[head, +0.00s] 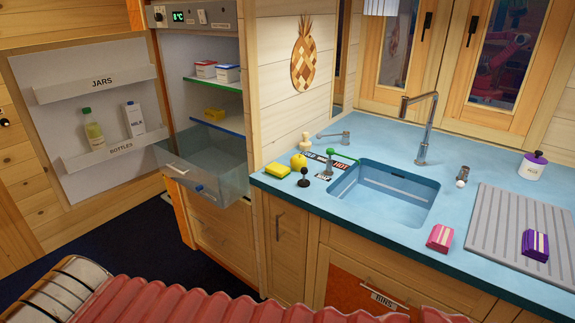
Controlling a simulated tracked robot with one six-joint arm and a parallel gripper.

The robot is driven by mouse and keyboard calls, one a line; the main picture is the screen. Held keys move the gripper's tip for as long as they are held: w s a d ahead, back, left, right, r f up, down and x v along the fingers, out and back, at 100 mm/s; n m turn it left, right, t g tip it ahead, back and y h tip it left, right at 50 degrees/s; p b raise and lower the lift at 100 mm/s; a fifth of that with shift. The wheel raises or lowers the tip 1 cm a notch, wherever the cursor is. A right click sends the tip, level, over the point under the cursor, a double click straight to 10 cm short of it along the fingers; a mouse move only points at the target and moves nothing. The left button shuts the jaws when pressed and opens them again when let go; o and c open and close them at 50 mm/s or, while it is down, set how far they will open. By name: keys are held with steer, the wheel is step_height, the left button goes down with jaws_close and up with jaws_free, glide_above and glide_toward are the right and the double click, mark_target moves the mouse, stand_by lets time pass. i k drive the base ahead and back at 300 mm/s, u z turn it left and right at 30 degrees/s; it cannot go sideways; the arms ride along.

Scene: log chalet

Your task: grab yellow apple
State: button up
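The yellow apple (298,161) sits on the blue counter (408,147) in the head view, near the counter's left end. The apple shows nearly whole. My gripper is not in view, so I cannot see whether it is open or shut.
The sink (385,193) lies right of the apple, with a tall tap (427,128). A green-topped lever (330,160) stands near the apple. Pink (440,238) and purple (535,245) blocks lie farther right. The fridge is open, its clear drawer (208,165) pulled out at left.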

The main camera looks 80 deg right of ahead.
mark_target(297, 161)
steer(key=i, duration=2.1)
steer(key=z, duration=2.6)
